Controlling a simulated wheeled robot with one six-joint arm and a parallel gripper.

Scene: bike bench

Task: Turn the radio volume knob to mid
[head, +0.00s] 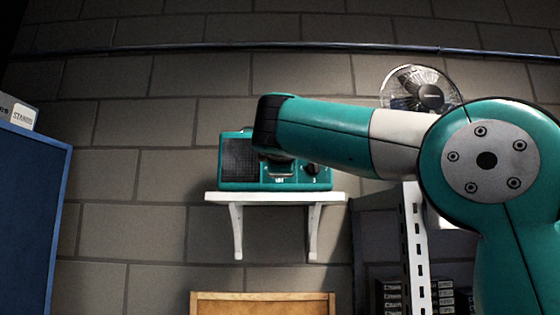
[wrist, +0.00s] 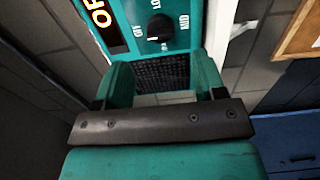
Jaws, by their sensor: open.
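A teal radio (head: 237,160) with a dark grille stands on a white wall shelf (head: 275,197). Its black volume knob (head: 312,169) shows on the right of its front. In the wrist view the knob (wrist: 159,28) sits on the teal panel, with the labels OFF, LO and MID around it. Which mark the knob points to is not clear. A display (wrist: 101,17) beside it shows orange letters, cut off, that look like OFF. My gripper (wrist: 161,75) is open and empty, its fingers short of the knob in the picture. My arm hides part of the radio's front in the head view.
A fan (head: 420,90) stands behind my arm at the right. A blue cabinet (head: 30,200) is at the left and a wood-framed board (head: 262,303) below the shelf. Open air lies left of the radio before the block wall.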

